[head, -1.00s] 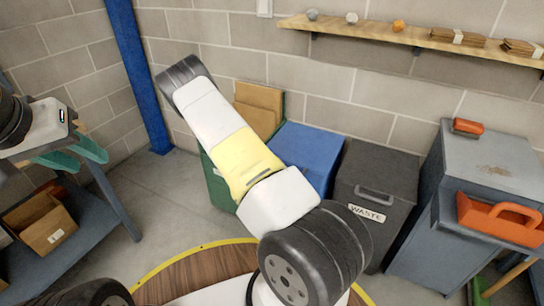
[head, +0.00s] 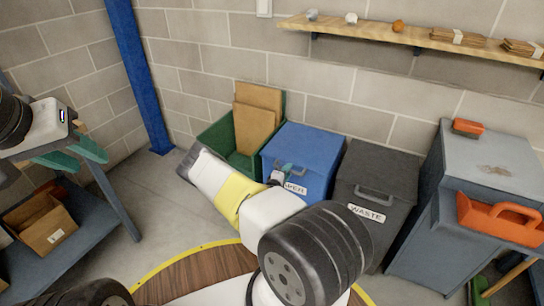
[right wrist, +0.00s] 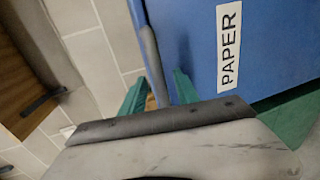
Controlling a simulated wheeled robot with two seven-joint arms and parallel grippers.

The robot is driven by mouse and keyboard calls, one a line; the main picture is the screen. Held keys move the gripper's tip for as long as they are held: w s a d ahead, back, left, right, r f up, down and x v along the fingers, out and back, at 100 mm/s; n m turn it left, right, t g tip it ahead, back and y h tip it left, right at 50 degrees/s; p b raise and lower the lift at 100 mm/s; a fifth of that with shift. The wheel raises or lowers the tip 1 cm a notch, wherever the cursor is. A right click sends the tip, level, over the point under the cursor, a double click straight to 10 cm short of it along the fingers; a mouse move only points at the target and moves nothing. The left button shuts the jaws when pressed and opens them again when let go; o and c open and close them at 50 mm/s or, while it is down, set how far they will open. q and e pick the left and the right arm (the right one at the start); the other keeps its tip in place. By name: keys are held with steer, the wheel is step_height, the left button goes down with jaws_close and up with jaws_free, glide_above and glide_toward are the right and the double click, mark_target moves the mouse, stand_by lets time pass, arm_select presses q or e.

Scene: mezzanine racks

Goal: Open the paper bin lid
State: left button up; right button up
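The blue paper bin (head: 310,145) stands against the wall, its lid shut. Its PAPER label (head: 296,188) is partly hidden in the head view by my right arm; it shows whole in the right wrist view (right wrist: 229,48). My right gripper (right wrist: 160,92) is at the bin's front, its green fingers apart. The lid's bar handle (right wrist: 152,62) runs into the gap between them; I cannot tell whether they touch it. In the head view the gripper is mostly hidden. My left gripper (head: 74,153) is open and empty at the left, far from the bin.
A dark waste bin (head: 378,180) stands right of the blue bin, and a green bin (head: 217,136) holding cardboard (head: 256,117) stands left. A grey cabinet (head: 489,161) with an orange tool carrier (head: 500,219) is further right. A shelf (head: 420,38) runs above.

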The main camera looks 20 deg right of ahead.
steer(key=shift+w+d+f, duration=0.15)
steer(key=shift+w+d, duration=0.3)
steer(key=shift+d, duration=0.05)
jaws_close()
stand_by(1.2)
